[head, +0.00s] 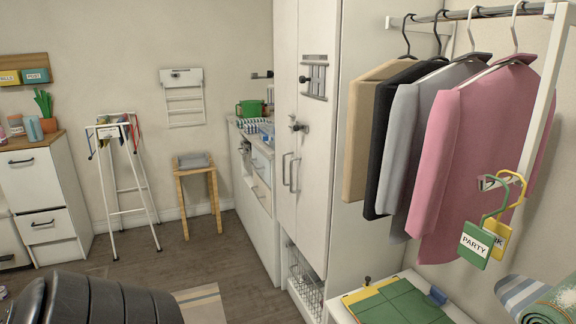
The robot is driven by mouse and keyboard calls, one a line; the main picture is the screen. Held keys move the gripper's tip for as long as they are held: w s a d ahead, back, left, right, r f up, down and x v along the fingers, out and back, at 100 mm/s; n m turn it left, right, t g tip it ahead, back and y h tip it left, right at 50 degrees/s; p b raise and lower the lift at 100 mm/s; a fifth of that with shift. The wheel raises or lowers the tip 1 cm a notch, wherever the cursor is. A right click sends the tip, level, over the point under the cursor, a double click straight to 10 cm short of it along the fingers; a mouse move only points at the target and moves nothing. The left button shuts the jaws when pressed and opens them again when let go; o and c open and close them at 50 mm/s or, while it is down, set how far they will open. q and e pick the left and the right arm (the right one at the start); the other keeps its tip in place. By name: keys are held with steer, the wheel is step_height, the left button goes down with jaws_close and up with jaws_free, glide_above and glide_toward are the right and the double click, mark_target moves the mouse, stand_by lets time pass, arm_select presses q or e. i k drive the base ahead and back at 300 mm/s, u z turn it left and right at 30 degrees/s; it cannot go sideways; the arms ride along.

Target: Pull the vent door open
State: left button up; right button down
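A small grey slatted vent door (318,78) is set high in the front of the tall white cabinet (313,190). It looks flush with the cabinet front, but it is too small to tell for sure if it is fully shut. A dark knob (303,79) is at its left side. Neither of my grippers is in view. A dark, ribbed part of my own arm shows at the bottom left, well away from the vent door.
Jackets (480,150) hang from a rail (480,13) right of the cabinet. A low white unit with a green board (398,303) stands beneath them. A wooden stool (198,196) and a white rack (125,175) stand by the back wall. Floor (215,258) left of the cabinet is clear.

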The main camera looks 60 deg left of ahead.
mark_target(319, 20)
steer(key=u, duration=2.95)
steer(key=i, duration=3.55)
steer(key=z, duration=1.55)
